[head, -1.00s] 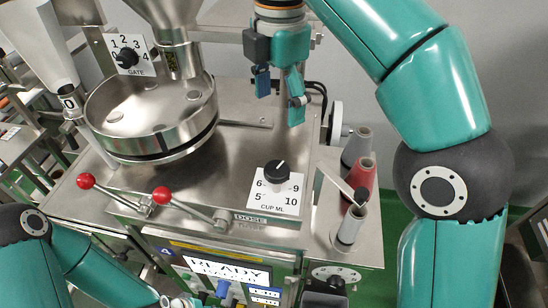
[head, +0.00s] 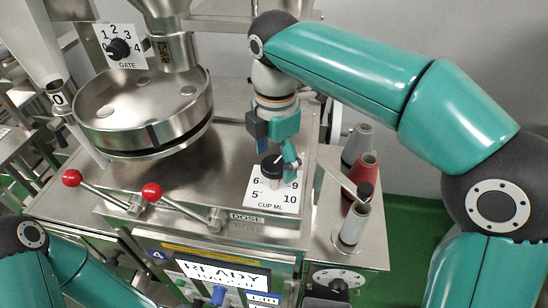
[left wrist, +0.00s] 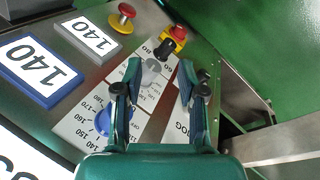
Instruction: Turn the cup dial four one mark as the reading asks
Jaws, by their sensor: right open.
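The cup dial is a black knob (head: 271,168) on a white plate (head: 266,196) marked CUP ML, with 5, 6, 9 and 10 around it. My right gripper (head: 277,156) is open at the knob, pointing down, one finger behind it and the other at its right side. The fingers partly cover the knob and its pointer, so I cannot tell the mark it points at, nor whether they touch it. A display (head: 222,276) below reads READY; its lower line is unclear. My left gripper (left wrist: 158,72) is open in the left wrist view, over a panel with a grey knob.
Two red-balled levers (head: 152,191) stick up left of the cup plate. A round steel pan (head: 145,115) and a GATE dial (head: 119,49) stand behind. Thread cones (head: 354,222) stand to the right.

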